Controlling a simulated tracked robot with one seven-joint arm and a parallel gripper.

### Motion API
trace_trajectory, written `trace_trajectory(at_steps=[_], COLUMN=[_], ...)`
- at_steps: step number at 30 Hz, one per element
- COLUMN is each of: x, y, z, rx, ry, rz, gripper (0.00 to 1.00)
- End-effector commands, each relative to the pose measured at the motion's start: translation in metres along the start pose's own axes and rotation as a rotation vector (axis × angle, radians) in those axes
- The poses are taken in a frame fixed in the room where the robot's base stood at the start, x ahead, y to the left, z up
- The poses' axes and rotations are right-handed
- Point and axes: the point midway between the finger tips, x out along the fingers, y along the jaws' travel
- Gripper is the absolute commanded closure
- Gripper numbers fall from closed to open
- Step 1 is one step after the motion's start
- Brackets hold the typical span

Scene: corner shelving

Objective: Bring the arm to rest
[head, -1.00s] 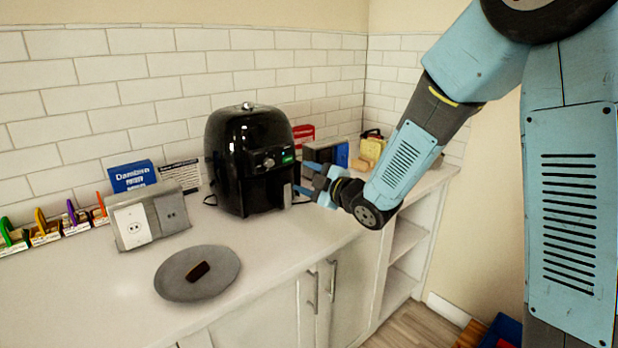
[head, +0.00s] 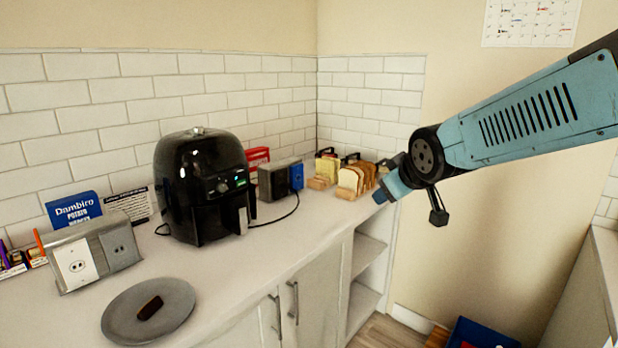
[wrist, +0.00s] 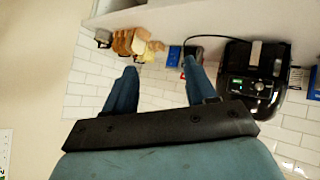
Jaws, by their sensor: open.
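My arm (head: 540,112) reaches in from the right in the head view, over the floor beyond the counter's right end. My gripper (head: 384,196) is at its left end, near the bread on the counter. In the wrist view my gripper (wrist: 160,85) has two blue fingers spread apart, with nothing between them. The wrist view is turned upside down, with the counter at the top.
A black air fryer (head: 205,188) stands on the counter (head: 235,285). Sliced bread (head: 354,178) sits at the counter's right end. A grey plate (head: 120,322) holds a dark item (head: 150,308). A blue bin (head: 482,332) is on the floor.

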Motion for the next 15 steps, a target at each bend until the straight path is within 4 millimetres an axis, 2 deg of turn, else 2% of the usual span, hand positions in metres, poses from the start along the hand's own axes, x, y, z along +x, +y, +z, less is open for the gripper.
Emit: trace_trajectory(at_steps=[1,4,9,15], x=[-0.017,-0.045,-0.093,-0.134], y=[0.005,0.008,0.001,-0.015], z=[0.012,0.038,0.081,0.114], rx=[0.055,0.169,0.353,0.503], ry=[-0.038,-0.124,-0.263,-0.377], rz=[0.009,0.013,0.010,0.001], gripper=[0.44,0.44,0.44,0.44])
